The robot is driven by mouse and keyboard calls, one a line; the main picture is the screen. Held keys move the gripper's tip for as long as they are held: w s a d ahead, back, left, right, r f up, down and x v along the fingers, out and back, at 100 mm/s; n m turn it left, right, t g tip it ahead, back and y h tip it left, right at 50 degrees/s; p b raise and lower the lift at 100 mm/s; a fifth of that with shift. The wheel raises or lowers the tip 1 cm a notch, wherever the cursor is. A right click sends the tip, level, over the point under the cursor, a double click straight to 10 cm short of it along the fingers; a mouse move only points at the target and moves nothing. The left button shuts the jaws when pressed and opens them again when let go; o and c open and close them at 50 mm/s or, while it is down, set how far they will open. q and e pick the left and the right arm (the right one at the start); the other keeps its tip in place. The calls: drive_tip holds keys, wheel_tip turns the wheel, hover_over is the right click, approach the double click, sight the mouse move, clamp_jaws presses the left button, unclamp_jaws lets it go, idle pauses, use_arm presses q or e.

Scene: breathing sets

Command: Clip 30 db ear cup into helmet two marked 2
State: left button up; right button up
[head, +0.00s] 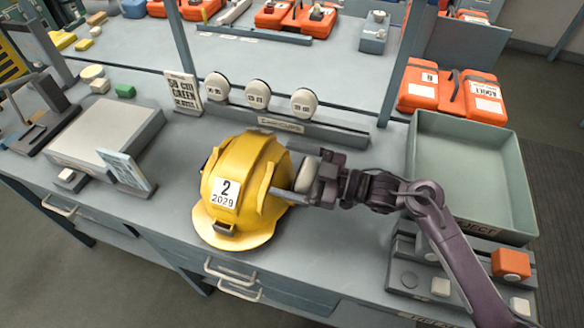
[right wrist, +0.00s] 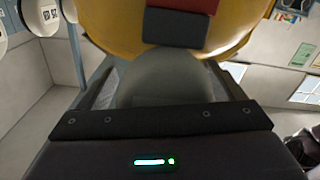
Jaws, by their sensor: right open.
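The yellow helmet (head: 238,180) marked 2, with 2029 below, sits upright on the bench in the head view. It also shows at the top of the right wrist view (right wrist: 115,25). A pale grey ear cup (head: 306,174) is at the helmet's right side; its rounded grey body lies between my fingers in the right wrist view (right wrist: 172,80). My right gripper (head: 312,182) is open around this cup, close to the helmet. Whether the cup is clipped in is hidden, and no rating on it is readable. My left gripper is not in view.
Several round ear cups (head: 257,95) hang on a rack behind the helmet, labels too small to read surely. A grey-green tray (head: 470,125) and a dark fixture (head: 415,278) stand right. Orange cases (head: 432,88) are behind. A sign (head: 184,93) and white-topped unit (head: 105,130) stand left.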

drive_tip(key=shift+s+f, duration=0.1)
drive_tip(key=shift+f, duration=0.05)
drive_tip(key=b+v, duration=0.2)
drive_tip(key=v, duration=0.5)
drive_tip(key=shift+d, duration=0.35)
drive_tip(key=shift+r, duration=0.25)
